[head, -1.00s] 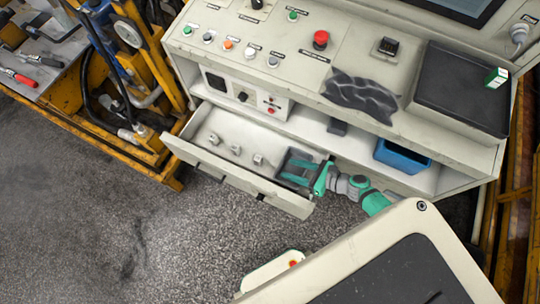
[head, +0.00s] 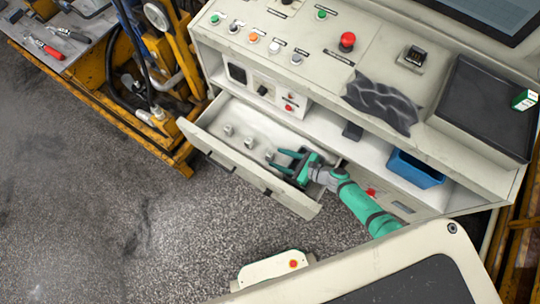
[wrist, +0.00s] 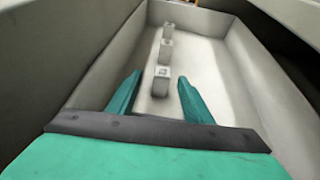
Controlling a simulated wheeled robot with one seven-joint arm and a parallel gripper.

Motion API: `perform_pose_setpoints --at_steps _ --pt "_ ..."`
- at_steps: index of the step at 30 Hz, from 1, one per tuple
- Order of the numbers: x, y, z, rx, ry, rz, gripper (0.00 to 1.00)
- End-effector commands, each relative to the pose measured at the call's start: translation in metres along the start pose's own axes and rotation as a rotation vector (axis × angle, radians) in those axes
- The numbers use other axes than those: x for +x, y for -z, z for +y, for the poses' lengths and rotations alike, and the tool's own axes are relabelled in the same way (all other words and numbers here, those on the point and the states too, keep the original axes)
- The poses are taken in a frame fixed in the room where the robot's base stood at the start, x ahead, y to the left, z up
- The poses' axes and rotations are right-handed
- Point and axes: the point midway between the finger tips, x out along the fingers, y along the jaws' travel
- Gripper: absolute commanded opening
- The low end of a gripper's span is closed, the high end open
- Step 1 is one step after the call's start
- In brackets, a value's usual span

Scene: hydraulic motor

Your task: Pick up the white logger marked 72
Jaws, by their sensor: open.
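Three small white loggers stand in a row in the open drawer (head: 222,160) in the head view: a left one (head: 228,130), a middle one (head: 249,142) and a right one (head: 269,155). In the wrist view the nearest logger (wrist: 161,82) has a dark mark on top, too small to read; the middle (wrist: 165,48) and far (wrist: 168,27) ones stand behind it. I cannot tell which is marked 72. My gripper (head: 277,160) is low in the drawer's right part, open and empty. In the wrist view its fingertips (wrist: 159,84) point along the row, with the nearest logger between or just beyond them.
The drawer walls (wrist: 98,70) rise on both sides of my gripper. The console (head: 320,85) overhangs the drawer's back. A blue bin (head: 415,170) sits on the shelf to the right. A yellow cart (head: 150,130) stands at left.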

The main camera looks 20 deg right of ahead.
Motion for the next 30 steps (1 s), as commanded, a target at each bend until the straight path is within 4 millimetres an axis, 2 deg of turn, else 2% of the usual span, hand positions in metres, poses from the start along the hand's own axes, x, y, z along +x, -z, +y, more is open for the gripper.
perform_pose_setpoints --at_steps 7,17,19,23,30 --pt "0.031 0.0 -0.004 0.001 -0.001 0.001 0.46" --pt "0.037 0.0 -0.004 0.0 0.002 0.002 0.46" --pt "0.037 0.0 -0.004 0.001 0.002 0.002 0.34" --pt "0.037 0.0 -0.004 0.001 0.002 0.002 0.03" --pt "0.038 -0.001 -0.004 0.0 0.001 0.002 0.01"
